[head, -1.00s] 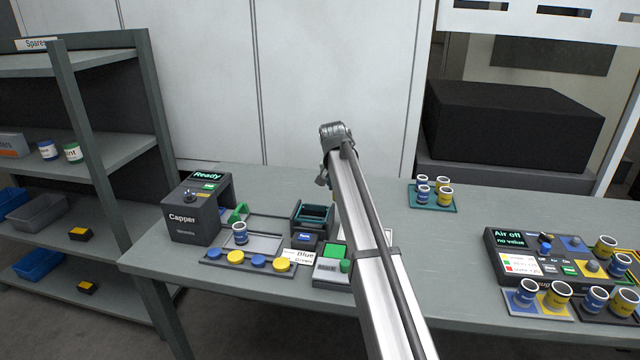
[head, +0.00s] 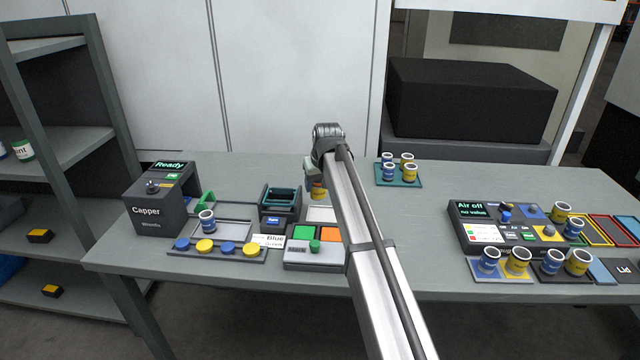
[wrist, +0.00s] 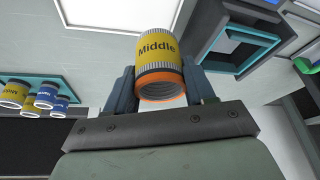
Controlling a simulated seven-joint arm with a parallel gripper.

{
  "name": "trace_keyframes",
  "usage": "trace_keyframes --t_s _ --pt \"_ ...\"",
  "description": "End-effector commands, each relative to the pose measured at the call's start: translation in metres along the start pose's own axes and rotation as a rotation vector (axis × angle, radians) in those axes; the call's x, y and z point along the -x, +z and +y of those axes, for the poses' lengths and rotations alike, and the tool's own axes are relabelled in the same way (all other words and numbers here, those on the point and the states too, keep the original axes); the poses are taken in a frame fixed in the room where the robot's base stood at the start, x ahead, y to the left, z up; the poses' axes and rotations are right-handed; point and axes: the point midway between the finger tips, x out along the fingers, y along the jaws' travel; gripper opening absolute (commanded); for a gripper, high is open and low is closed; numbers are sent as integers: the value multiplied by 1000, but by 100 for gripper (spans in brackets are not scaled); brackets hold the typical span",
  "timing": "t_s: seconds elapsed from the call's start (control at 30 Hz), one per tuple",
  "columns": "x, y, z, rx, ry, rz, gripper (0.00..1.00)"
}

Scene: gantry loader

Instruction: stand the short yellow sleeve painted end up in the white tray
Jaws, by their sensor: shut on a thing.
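My gripper (wrist: 159,88) is shut on a yellow sleeve (wrist: 157,47) lettered "Middle". In the wrist view the sleeve's orange rim and open end face the palm. The held sleeve also shows in the head view (head: 318,193), hanging below the wrist in the air above the table. The white tray (head: 320,214) lies flat just below it in the head view, partly hidden by my arm. A white panel with a grey rim, seemingly this tray, shows at the top of the wrist view (wrist: 120,12).
A dark teal-lined holder (head: 281,203) and a device with green and orange pads (head: 316,250) stand close to the tray. The capper (head: 160,205) is at left. A teal tray (head: 410,181) with several sleeves is behind right. An air panel (head: 500,238) stands right.

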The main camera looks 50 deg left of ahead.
Motion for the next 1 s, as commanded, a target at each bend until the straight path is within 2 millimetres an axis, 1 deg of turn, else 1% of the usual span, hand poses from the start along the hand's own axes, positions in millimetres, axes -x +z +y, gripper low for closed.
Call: trace_keyframes --t_s 0.17,0.37,1.0 --pt "-1 0 0 26 -10 0 6" --pt "-8 4 0 25 -10 -1 6" --pt "-51 22 0 24 -9 0 6"
